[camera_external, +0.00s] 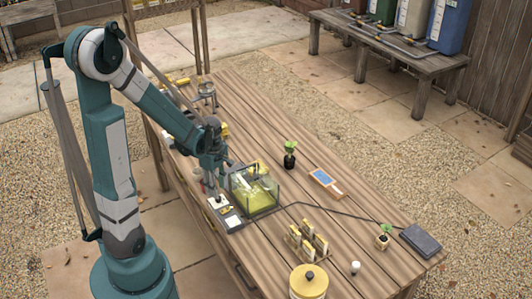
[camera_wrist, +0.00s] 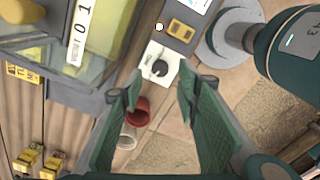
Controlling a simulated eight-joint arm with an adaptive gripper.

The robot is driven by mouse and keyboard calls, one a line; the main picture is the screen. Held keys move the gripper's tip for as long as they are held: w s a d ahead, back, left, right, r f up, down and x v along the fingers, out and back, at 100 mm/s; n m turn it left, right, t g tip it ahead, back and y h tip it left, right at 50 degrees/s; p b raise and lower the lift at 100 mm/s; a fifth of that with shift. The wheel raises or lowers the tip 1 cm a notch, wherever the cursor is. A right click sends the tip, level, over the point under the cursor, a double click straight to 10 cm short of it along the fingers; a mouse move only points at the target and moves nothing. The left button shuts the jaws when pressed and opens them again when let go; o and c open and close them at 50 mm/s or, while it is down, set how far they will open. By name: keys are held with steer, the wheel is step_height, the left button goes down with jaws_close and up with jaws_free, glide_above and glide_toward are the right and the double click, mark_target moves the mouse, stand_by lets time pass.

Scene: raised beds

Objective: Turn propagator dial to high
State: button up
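The propagator (camera_external: 262,196) is a clear-walled box with yellow-green contents on the wooden table; its corner fills the upper left of the wrist view (camera_wrist: 95,72). Beside it, a dark control panel (camera_wrist: 180,48) bears a white plate (camera_wrist: 152,50) with a black round dial (camera_wrist: 159,68). In the external view the panel (camera_external: 231,222) is small and the dial's setting cannot be read. My gripper (camera_wrist: 156,94) is open and empty, its two green fingers apart, with the dial just beyond the fingertips in the picture. In the external view my gripper (camera_external: 215,180) hangs above the panel side of the propagator.
A red pot (camera_wrist: 138,111) and a clear cup (camera_wrist: 127,138) show between my fingers, lower down. Yellow packets (camera_external: 310,240), a yellow lidded jar (camera_external: 309,284), a potted seedling (camera_external: 290,158) and a blue-faced board (camera_external: 325,181) stand on the table. A cable runs to a dark box (camera_external: 420,241).

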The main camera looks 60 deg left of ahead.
steer(key=shift+f+b, duration=0.45)
steer(key=shift+f, duration=1.85)
steer(key=c, duration=0.9)
